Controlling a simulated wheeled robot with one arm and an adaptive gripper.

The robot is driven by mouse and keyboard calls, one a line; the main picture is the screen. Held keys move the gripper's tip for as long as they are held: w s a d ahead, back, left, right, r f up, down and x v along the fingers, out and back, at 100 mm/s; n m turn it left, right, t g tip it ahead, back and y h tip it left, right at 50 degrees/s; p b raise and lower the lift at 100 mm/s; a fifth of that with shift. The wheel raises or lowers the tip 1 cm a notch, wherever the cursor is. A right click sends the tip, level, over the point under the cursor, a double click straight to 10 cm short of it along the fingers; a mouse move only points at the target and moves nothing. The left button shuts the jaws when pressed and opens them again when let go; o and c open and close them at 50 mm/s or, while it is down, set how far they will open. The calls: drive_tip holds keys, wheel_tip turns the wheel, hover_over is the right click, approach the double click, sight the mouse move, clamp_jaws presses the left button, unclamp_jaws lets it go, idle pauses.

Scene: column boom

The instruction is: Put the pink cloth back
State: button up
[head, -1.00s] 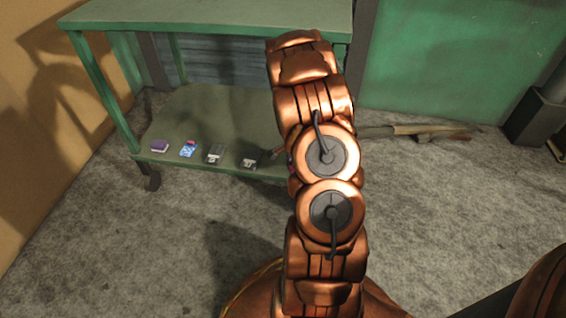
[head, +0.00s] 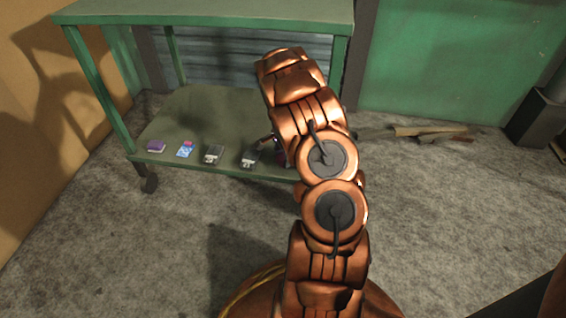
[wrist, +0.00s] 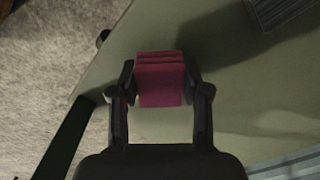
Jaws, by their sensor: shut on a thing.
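The pink cloth (wrist: 160,82) is a folded, layered bundle. In the wrist view it sits between the two dark fingers of my gripper (wrist: 160,88), which are shut on its sides. Behind it in that view is the green shelf surface (wrist: 225,75); I cannot tell whether the cloth touches it. In the head view my copper arm hides the cloth and most of my gripper, over the right part of the cart's lower shelf (head: 205,110).
Along the lower shelf's front edge lie a purple item (head: 156,146), a blue-and-white item (head: 185,150) and two grey items (head: 213,154) (head: 251,157). The green upper shelf (head: 200,12) lies above. A cart leg (wrist: 62,140) shows close by in the wrist view. Long objects (head: 420,134) lie on the floor at right.

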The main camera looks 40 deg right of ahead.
sight(283, 157)
drive_tip(key=shift+f, duration=0.7)
drive_tip(key=shift+r, duration=0.1)
drive_tip(key=o, duration=1.2)
wheel_tip(283, 157, up, 8)
drive_tip(key=p, duration=0.3)
drive_tip(key=shift+f, duration=0.2)
